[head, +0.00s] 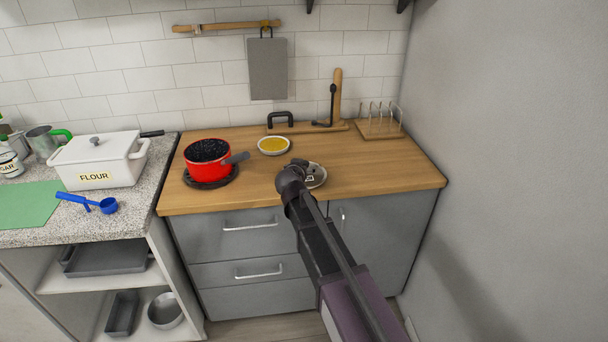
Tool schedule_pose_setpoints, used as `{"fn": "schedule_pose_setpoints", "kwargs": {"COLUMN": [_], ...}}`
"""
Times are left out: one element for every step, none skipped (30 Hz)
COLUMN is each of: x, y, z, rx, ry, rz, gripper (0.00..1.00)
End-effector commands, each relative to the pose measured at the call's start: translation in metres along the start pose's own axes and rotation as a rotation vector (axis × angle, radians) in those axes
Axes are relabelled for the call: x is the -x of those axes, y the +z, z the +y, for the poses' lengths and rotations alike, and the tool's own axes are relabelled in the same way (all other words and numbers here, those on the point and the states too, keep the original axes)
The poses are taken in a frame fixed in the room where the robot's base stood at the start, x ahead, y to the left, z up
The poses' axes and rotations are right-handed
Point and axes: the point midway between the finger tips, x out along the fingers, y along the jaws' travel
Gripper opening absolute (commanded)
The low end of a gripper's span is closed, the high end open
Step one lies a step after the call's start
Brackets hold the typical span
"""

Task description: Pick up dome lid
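A small round grey item (319,174), possibly the dome lid, lies on the wooden counter (370,165) near its front edge. It is partly hidden by my arm, so its full shape cannot be made out. My gripper (297,168) is at the end of my arm, over or just beside the left side of this item. The fingers are too small and dark to tell whether they are open or touching it.
A red pot (207,167) stands at the left on a dark round base. A small bowl of yellow contents (273,146) sits behind my gripper. A wooden rack (380,128) stands at the back right. The right part of the counter is clear, beside a grey wall (500,130).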

Motion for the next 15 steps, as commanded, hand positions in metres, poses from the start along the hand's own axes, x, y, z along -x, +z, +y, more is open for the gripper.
{"fn": "schedule_pose_setpoints", "kwargs": {"x": [-0.004, -0.007, -0.011, -0.014, -0.018, -0.023, -0.027, -0.03, -0.035, -0.038, -0.041, -0.045, -0.046, -0.048, -0.05], "y": [0.0, 0.001, 0.001, 0.001, 0.0, 0.0, 0.0, 0.0, 0.0, 0.0, 0.0, 0.0, 0.0, 0.0, 0.0], "z": [0.0, -0.001, -0.001, -0.001, -0.001, -0.001, -0.001, -0.001, -0.001, -0.001, -0.001, -0.001, -0.001, -0.001, -0.001], "rx": [0.0, 0.0, 0.0, 0.0, 0.0, 0.0, -0.001, -0.001, -0.001, -0.001, 0.0, 0.0, 0.0, 0.0, 0.0], "ry": [0.0, 0.0, 0.001, 0.001, 0.001, 0.001, 0.001, 0.001, 0.001, 0.0, 0.0, 0.0, 0.0, 0.0, 0.0], "rz": [0.0, 0.0, 0.0, 0.0, 0.0, 0.0, 0.001, 0.001, 0.001, 0.001, 0.001, 0.001, 0.0, 0.0, 0.0], "gripper": [0.96, 0.96, 0.96, 0.96, 0.96, 0.96, 0.96, 0.96, 0.96, 0.96, 0.96, 0.96, 0.96, 0.96, 0.96]}}
